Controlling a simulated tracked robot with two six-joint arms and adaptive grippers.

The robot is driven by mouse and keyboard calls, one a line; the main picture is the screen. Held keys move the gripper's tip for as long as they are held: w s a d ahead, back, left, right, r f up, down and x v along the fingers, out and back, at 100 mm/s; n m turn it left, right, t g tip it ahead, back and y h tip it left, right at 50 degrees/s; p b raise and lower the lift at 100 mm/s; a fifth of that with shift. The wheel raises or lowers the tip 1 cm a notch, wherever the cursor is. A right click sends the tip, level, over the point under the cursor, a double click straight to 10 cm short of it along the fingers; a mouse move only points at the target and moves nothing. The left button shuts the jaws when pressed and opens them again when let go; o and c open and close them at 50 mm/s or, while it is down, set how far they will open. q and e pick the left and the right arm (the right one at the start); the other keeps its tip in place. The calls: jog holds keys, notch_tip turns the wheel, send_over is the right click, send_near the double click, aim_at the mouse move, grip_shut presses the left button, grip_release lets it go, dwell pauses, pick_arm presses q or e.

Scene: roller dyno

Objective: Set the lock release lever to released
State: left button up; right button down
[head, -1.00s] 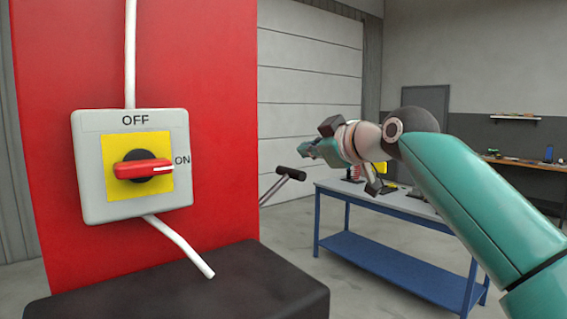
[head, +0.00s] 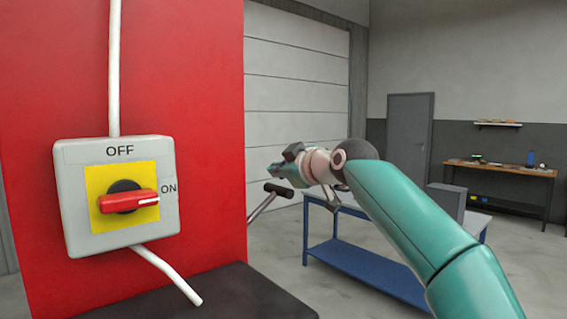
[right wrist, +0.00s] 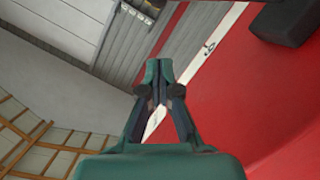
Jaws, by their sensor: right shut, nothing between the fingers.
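A lever with a black cross grip (head: 278,190) on a metal rod sticks out from behind the right edge of the red panel in the head view; I take it for the lock release lever. Its base is hidden and I cannot read its setting. My right gripper (head: 273,171) is just above the grip in the picture, pointing left; I cannot tell whether they touch. In the right wrist view its fingers (right wrist: 160,72) are together, with nothing between them. The lever is not clearly visible there. My left gripper is not in view.
A switch box (head: 118,195) with a red knob pointing to ON is on the red panel (head: 205,100). A black ledge (head: 215,292) lies below it. A blue table (head: 365,272) stands behind my right arm. A wooden bench (head: 530,178) is at the far right.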

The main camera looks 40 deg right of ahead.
aim_at(259, 210)
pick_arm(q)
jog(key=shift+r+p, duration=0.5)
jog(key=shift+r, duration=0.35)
pick_arm(e)
jog(key=w+d+f, duration=0.1)
jog(key=w+f, duration=0.1)
jog(key=w+d+f, duration=0.1)
jog(key=f, duration=0.1)
jog(key=shift+w+d, duration=0.2)
jog(key=shift+w, duration=0.15)
